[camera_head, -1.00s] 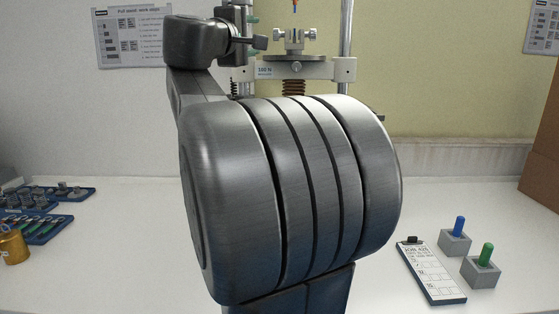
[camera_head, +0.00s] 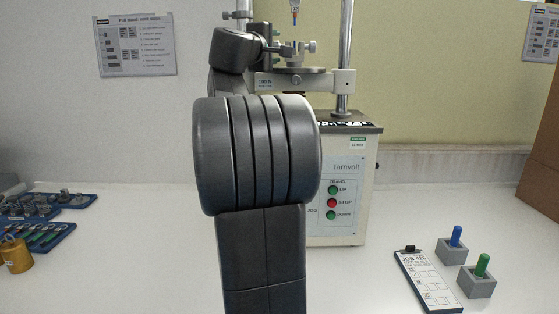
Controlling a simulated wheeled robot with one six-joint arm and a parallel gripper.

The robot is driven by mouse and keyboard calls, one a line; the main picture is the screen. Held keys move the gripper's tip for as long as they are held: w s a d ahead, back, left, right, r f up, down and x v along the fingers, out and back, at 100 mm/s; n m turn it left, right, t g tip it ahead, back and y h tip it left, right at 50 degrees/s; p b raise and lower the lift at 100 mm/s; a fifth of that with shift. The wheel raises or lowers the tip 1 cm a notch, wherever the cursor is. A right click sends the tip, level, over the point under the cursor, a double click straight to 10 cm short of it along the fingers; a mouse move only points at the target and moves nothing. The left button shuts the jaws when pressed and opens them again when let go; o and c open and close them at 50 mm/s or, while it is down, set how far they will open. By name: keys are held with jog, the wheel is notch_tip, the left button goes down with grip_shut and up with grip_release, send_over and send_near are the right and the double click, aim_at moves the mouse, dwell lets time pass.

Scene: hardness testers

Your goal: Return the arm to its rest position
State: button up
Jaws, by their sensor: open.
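My arm fills the middle of the view, with its large dark grey ribbed joint in front of the tester. The wrist is above and behind this joint. My gripper (camera_head: 279,47) shows small at the wrist's right side, pointing right, close in the picture to the tester's upper clamp. Its jaws are open and I see nothing held in them. The Tamvolt tester (camera_head: 352,168) stands behind the arm, its left part hidden by my joint and links.
A clipboard (camera_head: 428,279), a blue peg in a grey block (camera_head: 453,250) and a green peg in a grey block (camera_head: 478,285) are at the right. Blue trays (camera_head: 72,201) and a brass weight (camera_head: 15,254) are at the left. A brown box edge (camera_head: 543,172) is far right.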

jog(key=shift+r+g+p, duration=0.35)
jog(key=shift+g+p, duration=0.15)
jog(key=shift+p, duration=1.15)
jog(key=g+p, duration=0.1)
jog(key=p, duration=0.5)
jog(key=n+g+y+p, duration=0.1)
jog(key=p, duration=0.5)
jog(key=shift+r+n+g, duration=0.25)
jog(key=shift+n+g, duration=0.05)
jog(key=shift+g, duration=0.1)
jog(key=b+v, duration=0.1)
jog(key=v, duration=1)
jog(key=shift+s+b, duration=0.35)
jog(key=shift+f, duration=0.15)
